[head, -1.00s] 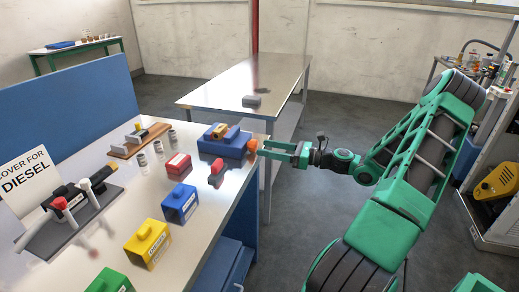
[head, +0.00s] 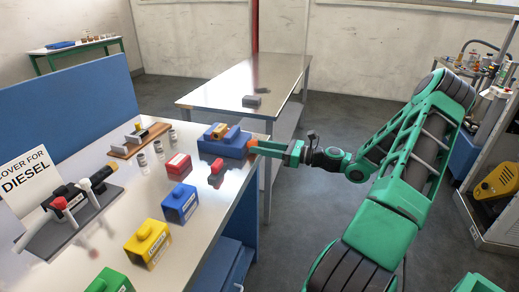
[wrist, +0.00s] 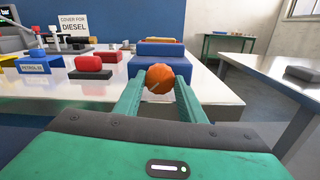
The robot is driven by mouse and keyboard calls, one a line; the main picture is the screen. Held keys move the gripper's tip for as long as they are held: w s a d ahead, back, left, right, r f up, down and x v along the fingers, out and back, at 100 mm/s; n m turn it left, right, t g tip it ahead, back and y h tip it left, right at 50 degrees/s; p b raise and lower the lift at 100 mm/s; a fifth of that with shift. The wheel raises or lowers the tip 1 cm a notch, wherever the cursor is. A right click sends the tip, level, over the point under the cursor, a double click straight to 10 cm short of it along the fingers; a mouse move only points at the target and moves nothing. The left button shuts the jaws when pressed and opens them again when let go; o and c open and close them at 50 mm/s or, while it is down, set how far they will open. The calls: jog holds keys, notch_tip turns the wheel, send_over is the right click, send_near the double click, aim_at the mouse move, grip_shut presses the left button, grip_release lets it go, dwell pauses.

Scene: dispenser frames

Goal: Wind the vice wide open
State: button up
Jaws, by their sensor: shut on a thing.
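The blue vice (head: 224,146) stands at the far right corner of the bench, with a yellow-orange piece (head: 220,131) on its top. Its round orange handle (head: 252,143) sticks out over the bench's right edge. In the wrist view the blue vice body (wrist: 160,65) is straight ahead, behind the orange handle (wrist: 160,77). My gripper (head: 257,147) reaches the handle from the right. In the wrist view my gripper (wrist: 160,85) has one green finger on each side of the handle and is shut on it. How far the vice jaws stand apart is hard to tell.
On the bench (head: 205,222) stand a red block (head: 178,164), a blue block (head: 180,203), a yellow block (head: 148,245) and a green block (head: 110,281). A small red-topped piece (head: 216,172) lies near the vice. A metal table (head: 245,85) is beyond, with open floor between.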

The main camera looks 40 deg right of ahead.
jog(key=shift+n, duration=3.8)
jog(key=o, duration=1)
jog(key=shift+f, duration=0.1)
jog(key=shift+o, duration=0.2)
jog(key=shift+s+a, duration=0.1)
